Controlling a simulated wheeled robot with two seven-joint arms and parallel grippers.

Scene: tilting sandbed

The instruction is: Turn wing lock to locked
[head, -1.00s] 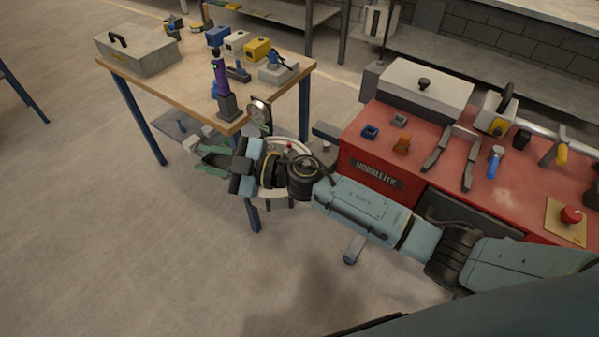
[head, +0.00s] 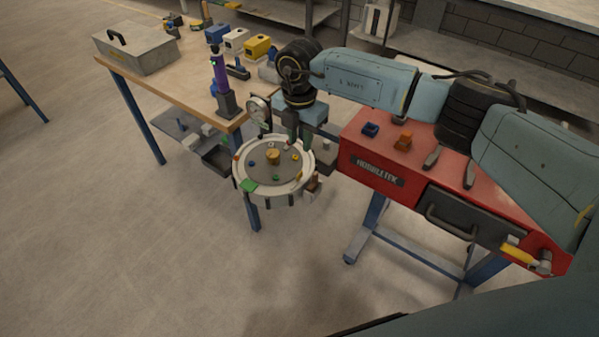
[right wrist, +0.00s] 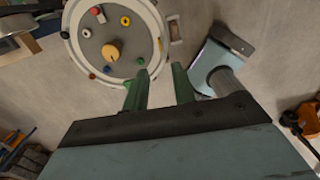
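The round sandbed (head: 238,178) has a white rim and a grey bed with a tan central knob (head: 273,156) and several small coloured pieces. It also shows in the right wrist view (right wrist: 73,45), beyond my fingers. I cannot make out for sure which part is the wing lock. A small brown and red part (head: 313,183) sits at the bed's right edge. My right gripper (head: 298,138) points down over the back right rim, partly hidden by its own wrist. In the right wrist view its two green fingers (right wrist: 160,72) are apart with nothing between them. My left gripper is out of view.
A red workbench (head: 362,165) with tools stands right of the bed. A wooden table (head: 180,85) with a grey case (head: 140,52) and small devices stands behind left. A round gauge (head: 257,108) is close behind the bed. Floor in front is clear.

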